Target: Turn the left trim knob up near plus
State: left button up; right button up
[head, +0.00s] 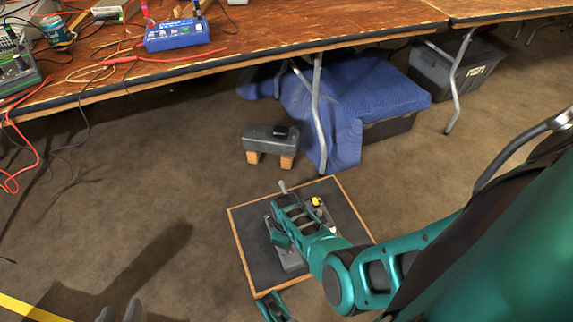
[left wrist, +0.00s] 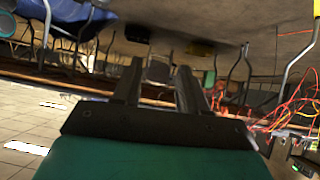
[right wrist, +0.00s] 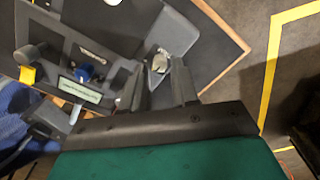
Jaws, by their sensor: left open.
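A dark panel unit (right wrist: 120,75) fills the upper left of the right wrist view. It carries a silver round knob (right wrist: 160,61), a blue knob (right wrist: 85,72), a pale label plate (right wrist: 80,90) and a yellow part (right wrist: 27,75). My right gripper (right wrist: 162,78) points at it, with the silver knob between or just beyond the fingertips. I cannot tell contact, nor which knob is the left trim knob. In the head view my right arm covers much of the unit (head: 290,258). My left gripper (head: 119,309) is open and empty at the bottom; its spread fingers show in its wrist view (left wrist: 158,70).
The unit rests on a dark, wood-edged square board (head: 345,212) on the floor. A grey block on wooden feet (head: 268,136) stands behind it. The workbench (head: 270,30) with cables and a blue box (head: 178,35) lies beyond.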

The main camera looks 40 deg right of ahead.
jog(key=shift+f+b, duration=0.55)
jog(key=shift+f, duration=0.35)
grip_shut()
